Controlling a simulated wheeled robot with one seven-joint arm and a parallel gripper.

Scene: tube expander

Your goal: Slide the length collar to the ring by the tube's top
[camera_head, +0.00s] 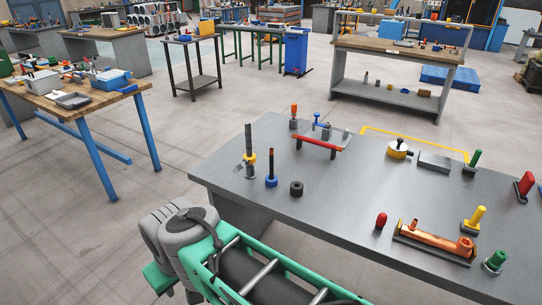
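An upright grey tube-like tool (249,137) stands near the left end of the grey table. A yellow band (249,158) sits around it partway up, and a small metal piece (239,168) sticks out at its left side. I cannot tell which of these parts is the length collar. A ring by the tube's top is too small to make out. My green and grey arm fills the bottom left of the picture, in front of the table. My gripper cannot be made out, so its state does not show.
A blue-based dark rod (271,168) and a black ring (296,188) stand right of the tool. A red-edged rack (320,140) is behind. A copper-coloured piece (435,240) and several coloured-handled tools stand at the right. The table's (340,205) middle is clear.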

